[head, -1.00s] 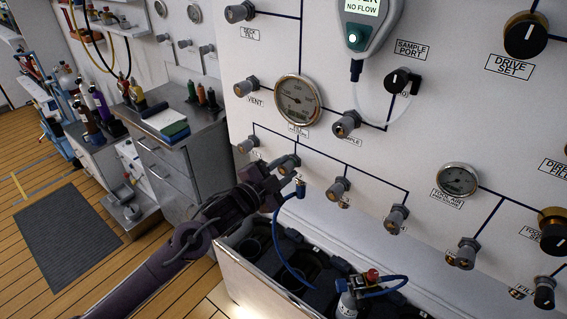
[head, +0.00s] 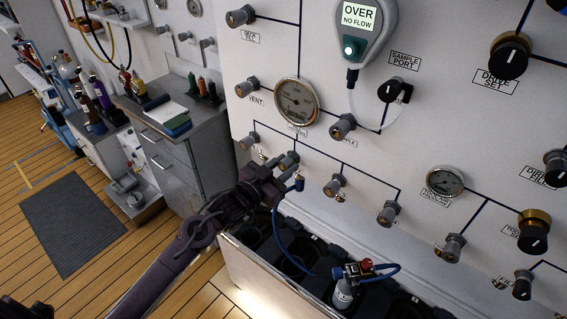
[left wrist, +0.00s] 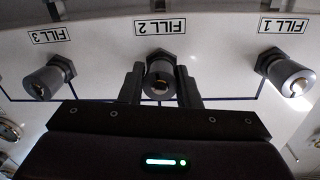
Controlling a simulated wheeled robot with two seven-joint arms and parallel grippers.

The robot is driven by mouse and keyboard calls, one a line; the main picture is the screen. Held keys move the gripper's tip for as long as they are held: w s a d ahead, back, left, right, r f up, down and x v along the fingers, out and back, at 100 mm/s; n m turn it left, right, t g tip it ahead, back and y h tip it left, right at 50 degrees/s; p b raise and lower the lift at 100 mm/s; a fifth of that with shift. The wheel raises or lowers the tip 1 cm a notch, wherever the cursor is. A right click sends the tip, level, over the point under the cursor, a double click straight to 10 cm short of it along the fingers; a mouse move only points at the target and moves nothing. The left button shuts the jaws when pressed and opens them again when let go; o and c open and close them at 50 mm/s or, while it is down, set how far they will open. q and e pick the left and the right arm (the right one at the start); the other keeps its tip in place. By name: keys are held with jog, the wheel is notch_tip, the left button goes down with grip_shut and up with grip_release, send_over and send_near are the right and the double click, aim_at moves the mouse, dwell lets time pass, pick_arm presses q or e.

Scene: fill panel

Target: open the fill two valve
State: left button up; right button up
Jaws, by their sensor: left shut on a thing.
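The fill two valve (left wrist: 160,80) is a grey knob below the FILL 2 label (left wrist: 154,28), which appears upside down in the left wrist view. My left gripper (left wrist: 161,88) has one dark finger on each side of this knob and is shut on it. In the head view the left gripper (head: 278,172) reaches the fill two valve (head: 289,160) from below left and partly covers its surroundings. Whether the knob has turned cannot be told. My right gripper is in neither view.
The fill 1 valve (left wrist: 287,74) and fill 3 valve (left wrist: 48,78) flank the held knob. A blue hose (head: 277,225) hangs close beside my left gripper. Below the panel is an open bin holding a bottle (head: 343,292). A gauge (head: 296,101) sits above.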

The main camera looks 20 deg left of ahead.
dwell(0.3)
pick_arm(q)
jog(key=shift+f, duration=0.1)
jog(key=o, duration=1)
jog(key=shift+c, duration=0.2)
jog(key=shift+s, duration=0.1)
jog(key=shift+s+a, duration=0.2)
jog(key=shift+s, duration=0.1)
jog(key=b+v, duration=0.2)
jog(key=v, duration=0.5)
